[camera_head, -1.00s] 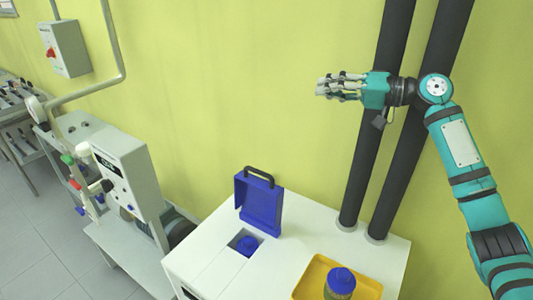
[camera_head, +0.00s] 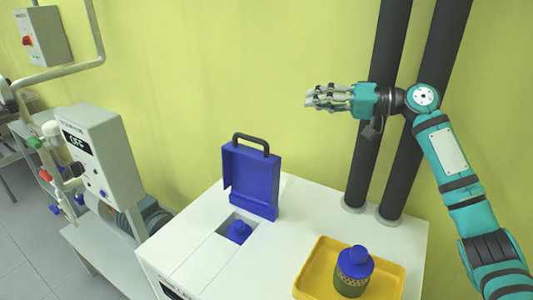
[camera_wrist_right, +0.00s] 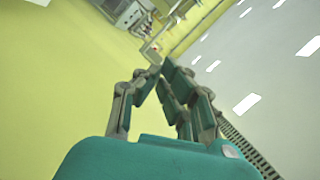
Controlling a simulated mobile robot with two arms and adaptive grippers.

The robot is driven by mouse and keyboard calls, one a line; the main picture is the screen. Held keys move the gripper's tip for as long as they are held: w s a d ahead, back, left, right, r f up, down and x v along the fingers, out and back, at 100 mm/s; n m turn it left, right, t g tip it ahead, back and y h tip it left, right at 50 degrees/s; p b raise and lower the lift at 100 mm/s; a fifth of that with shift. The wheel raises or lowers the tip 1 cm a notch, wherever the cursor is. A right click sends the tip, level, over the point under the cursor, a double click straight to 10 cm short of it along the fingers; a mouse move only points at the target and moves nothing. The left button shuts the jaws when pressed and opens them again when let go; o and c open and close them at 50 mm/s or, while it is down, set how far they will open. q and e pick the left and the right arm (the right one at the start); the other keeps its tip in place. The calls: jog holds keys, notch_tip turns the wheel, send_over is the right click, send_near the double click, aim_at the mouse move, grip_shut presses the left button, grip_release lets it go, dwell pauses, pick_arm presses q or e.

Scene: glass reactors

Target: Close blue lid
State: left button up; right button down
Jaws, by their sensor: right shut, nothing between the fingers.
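The blue lid (camera_head: 252,180) stands upright, swung open, on the white cabinet (camera_head: 203,215), with a dark handle (camera_head: 252,141) at its top. In front of it is a square opening holding a blue-capped item (camera_head: 239,231). My right gripper (camera_head: 310,97) is shut and empty. It is in the air above and to the right of the lid, in front of the yellow-green wall, pointing left. In the right wrist view its fingers (camera_wrist_right: 160,66) come together at the tips, with nothing between them. My left gripper is not in view.
A yellow tray (camera_head: 388,284) on the cabinet's right side holds a jar with a blue cap (camera_head: 355,261). Two dark vertical pipes (camera_head: 377,130) rise behind the cabinet. A grey machine (camera_head: 105,150) stands at the left.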

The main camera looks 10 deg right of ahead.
pick_arm(q)
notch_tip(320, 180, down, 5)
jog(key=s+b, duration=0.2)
jog(key=b, duration=0.1)
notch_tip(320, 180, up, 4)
jog(key=p, duration=0.4)
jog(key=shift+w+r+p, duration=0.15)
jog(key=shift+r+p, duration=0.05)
jog(key=shift+p, duration=0.1)
pick_arm(e)
jog(key=w+a+f, duration=0.3)
jog(key=a+f, duration=0.4)
jog(key=a, duration=0.4)
jog(key=shift+f, duration=0.3)
jog(key=shift+w, duration=0.1)
